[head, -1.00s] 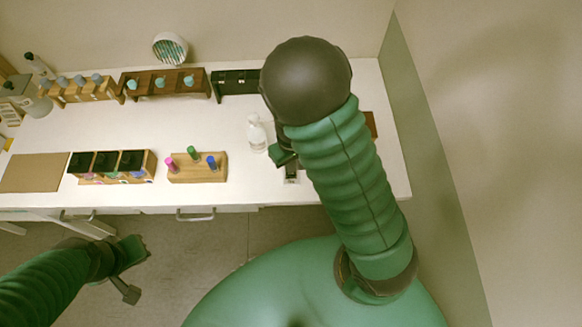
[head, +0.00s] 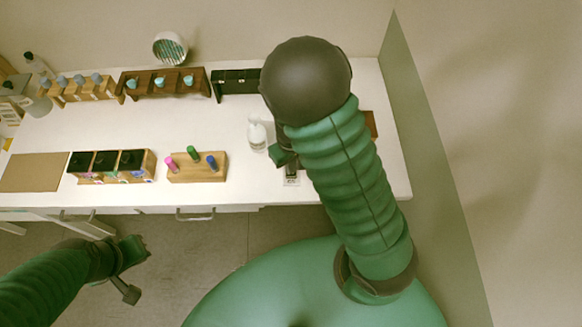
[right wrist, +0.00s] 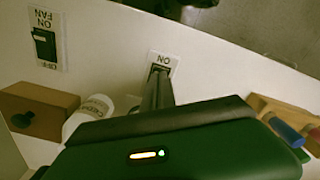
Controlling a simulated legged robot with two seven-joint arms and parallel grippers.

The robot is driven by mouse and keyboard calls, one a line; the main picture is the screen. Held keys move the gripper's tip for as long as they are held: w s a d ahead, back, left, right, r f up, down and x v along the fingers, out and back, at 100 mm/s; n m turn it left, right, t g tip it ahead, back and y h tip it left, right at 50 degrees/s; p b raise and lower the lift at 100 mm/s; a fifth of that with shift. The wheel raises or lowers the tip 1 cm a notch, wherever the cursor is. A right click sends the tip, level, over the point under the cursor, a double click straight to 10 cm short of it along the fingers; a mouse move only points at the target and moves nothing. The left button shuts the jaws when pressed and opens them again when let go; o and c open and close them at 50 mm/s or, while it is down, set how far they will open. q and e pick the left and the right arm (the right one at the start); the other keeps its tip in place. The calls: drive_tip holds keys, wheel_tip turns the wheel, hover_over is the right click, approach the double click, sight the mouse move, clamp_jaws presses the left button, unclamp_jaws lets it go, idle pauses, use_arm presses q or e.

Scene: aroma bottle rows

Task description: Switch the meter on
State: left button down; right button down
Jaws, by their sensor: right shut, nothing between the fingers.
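A small white plate with a dark switch and an ON label (head: 291,181) lies on the bench near its front edge. In the right wrist view this switch plate (right wrist: 165,60) is just beyond my right fingertips. My right gripper (right wrist: 158,85) is shut and empty, pointing down at the switch; whether it touches is unclear. In the head view the right gripper (head: 290,165) is partly hidden by my arm. The fingers cover part of the switch, so its position is hidden. No meter display can be made out. My left gripper (head: 130,268) hangs in front of the bench.
A second switch plate labelled FAN (right wrist: 45,42) and a brown box (right wrist: 38,110) are nearby. A white bottle (head: 257,135) stands close to the right gripper. A wooden block (head: 205,170) holds coloured sticks.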

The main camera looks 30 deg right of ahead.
drive_tip(key=shift+f+b, duration=0.65)
drive_tip(key=shift+f, duration=0.1)
drive_tip(key=shift+r, duration=0.1)
wheel_tip(320, 180, up, 7)
drive_tip(key=p, duration=0.6)
drive_tip(key=shift+p, duration=0.4)
